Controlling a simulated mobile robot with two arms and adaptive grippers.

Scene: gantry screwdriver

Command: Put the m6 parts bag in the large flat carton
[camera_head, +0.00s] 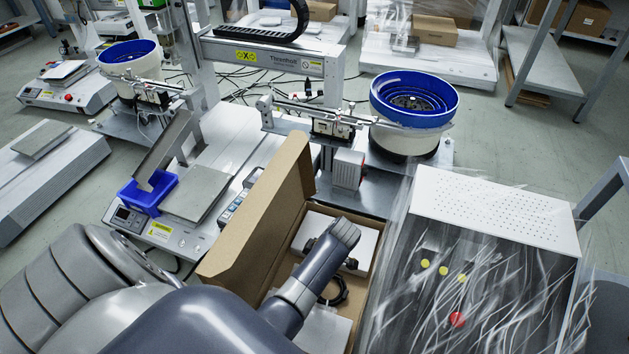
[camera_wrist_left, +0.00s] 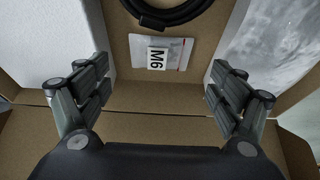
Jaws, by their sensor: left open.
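The m6 parts bag (camera_wrist_left: 174,52) is a small clear bag with a white label reading M6. In the left wrist view it lies flat on brown cardboard inside the large flat carton (camera_wrist_left: 150,127). The carton stands with its lid raised (camera_head: 262,212) in the head view. My left gripper (camera_wrist_left: 160,72) is open, with its fingers apart on either side of the bag and nothing held between them. In the head view my left arm reaches over the carton and hides the bag and most of the gripper. My right gripper is not in view.
A black coiled cable (camera_wrist_left: 168,14) lies just beyond the bag, with white padding (camera_wrist_left: 48,42) at the left. A plastic-wrapped machine (camera_head: 495,210) stands right of the carton. A blue bowl feeder (camera_head: 413,100) is behind; a blue bin (camera_head: 147,193) is at left.

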